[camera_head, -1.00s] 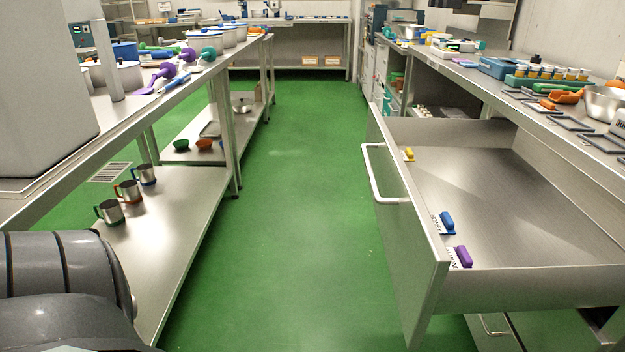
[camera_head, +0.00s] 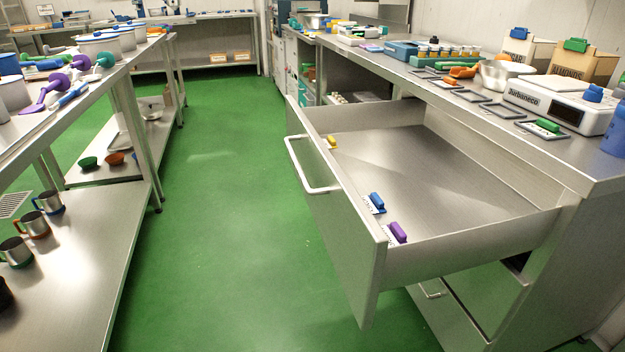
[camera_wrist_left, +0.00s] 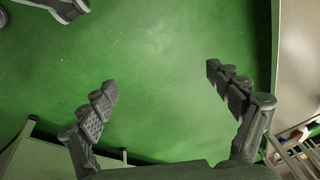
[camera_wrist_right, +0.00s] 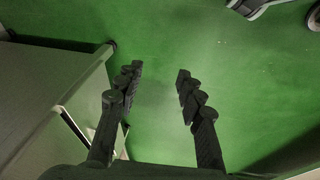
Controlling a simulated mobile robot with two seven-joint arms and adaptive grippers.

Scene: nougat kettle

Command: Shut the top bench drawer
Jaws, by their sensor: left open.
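The top bench drawer (camera_head: 430,170) is pulled far out from the right-hand steel bench. Its front panel (camera_head: 340,230) faces left and carries a pale bar handle (camera_head: 311,166). Blue, purple and yellow clips with labels lie inside along the front panel. In the left wrist view my left gripper (camera_wrist_left: 162,78) is open and empty above green floor. In the right wrist view my right gripper (camera_wrist_right: 158,72) has its fingers apart with nothing between them, also above the floor. Neither gripper shows in the head view, and neither touches the drawer handle.
A lower drawer with a handle (camera_head: 432,293) sits under the open one. The bench top holds a white scale (camera_head: 556,104), a metal bowl (camera_head: 503,72) and jars. A steel table (camera_head: 80,240) with mugs stands left. The green aisle (camera_head: 215,220) between is clear.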

